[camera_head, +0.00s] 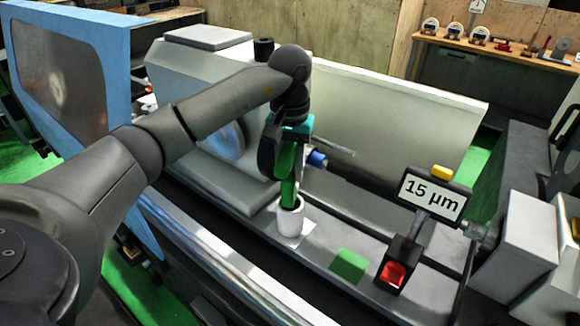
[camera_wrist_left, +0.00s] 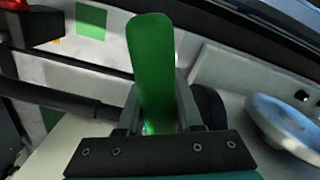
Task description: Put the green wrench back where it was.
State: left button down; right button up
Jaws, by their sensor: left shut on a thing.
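The green wrench (camera_head: 288,178) hangs roughly upright in my left gripper (camera_head: 283,158) above the machine bed. The gripper is shut on it. The wrench's lower end meets the mouth of a white cup (camera_head: 289,222) standing on a white square patch. I cannot tell how deep it is in the cup. In the left wrist view the wrench (camera_wrist_left: 152,62) juts out between the fingers (camera_wrist_left: 160,112) as a broad green bar. The cup is not clearly seen there. My right gripper is not in view.
A blue-framed door (camera_head: 75,75) is at the left.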

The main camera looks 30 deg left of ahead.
pick_arm(q)
jog(key=shift+f, duration=0.1)
jog(key=c, duration=0.6)
grip_release()
jog(key=shift+o, duration=0.2)
notch_tip(320, 180, up, 12)
jog(key=shift+r, duration=0.15)
